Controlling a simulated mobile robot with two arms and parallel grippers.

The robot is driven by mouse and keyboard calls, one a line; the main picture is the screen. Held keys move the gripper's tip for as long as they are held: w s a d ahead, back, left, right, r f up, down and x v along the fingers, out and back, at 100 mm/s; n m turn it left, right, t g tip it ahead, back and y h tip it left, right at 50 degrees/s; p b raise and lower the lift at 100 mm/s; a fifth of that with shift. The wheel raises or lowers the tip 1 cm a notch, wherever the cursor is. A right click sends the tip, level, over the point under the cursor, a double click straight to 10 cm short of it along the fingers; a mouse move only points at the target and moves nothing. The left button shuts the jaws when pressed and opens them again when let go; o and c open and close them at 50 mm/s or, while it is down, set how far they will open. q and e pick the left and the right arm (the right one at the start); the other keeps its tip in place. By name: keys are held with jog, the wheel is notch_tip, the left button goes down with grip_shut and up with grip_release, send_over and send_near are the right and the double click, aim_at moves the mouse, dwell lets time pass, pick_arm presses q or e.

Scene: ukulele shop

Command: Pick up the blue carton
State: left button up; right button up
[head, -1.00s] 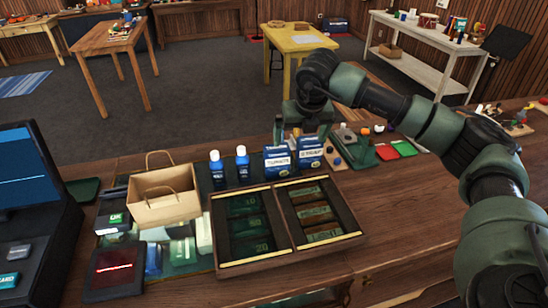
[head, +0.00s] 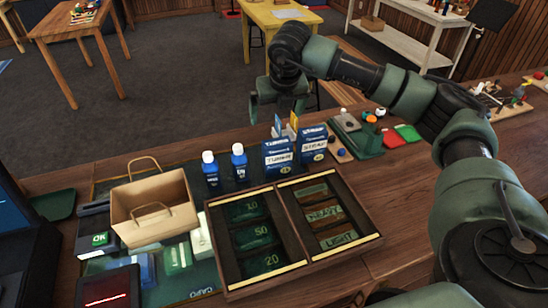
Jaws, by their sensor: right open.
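Two blue-and-white cartons stand upright side by side at the back of the counter: a left blue carton (head: 278,160) and a right blue carton (head: 314,145). Yellow and white pieces show just behind their tops. My right gripper (head: 277,110) is open and empty, with its fingers spread. In the picture it sits just above the left carton, apart from both cartons; its exact depth is hard to tell. My left gripper is not in view.
Two blue bottles (head: 239,162) stand left of the cartons. A paper bag (head: 152,208) and a wooden cash tray (head: 376,237) are in front. Right of the cartons are a green stand (head: 365,142) and red and green pads (head: 391,138). The counter's right front is clear.

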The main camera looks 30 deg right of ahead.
aim_at(276, 150)
jog(key=shift+s+f+b, duration=0.4)
jog(key=shift+f+b, duration=0.3)
jog(key=shift+f, duration=0.05)
jog(key=f+b, duration=0.6)
jog(key=f, duration=0.1)
jog(key=shift+w+b, duration=0.2)
jog(key=shift+b, duration=0.2)
jog(key=p+x, duration=0.3)
jog(key=x, duration=0.4)
jog(key=shift+s+d+p, duration=0.2)
jog(key=shift+p, duration=0.15)
jog(key=shift+w+f, duration=0.15)
jog(key=shift+f, duration=0.25)
jog(key=c, duration=1.5)
jog(key=shift+r, duration=0.15)
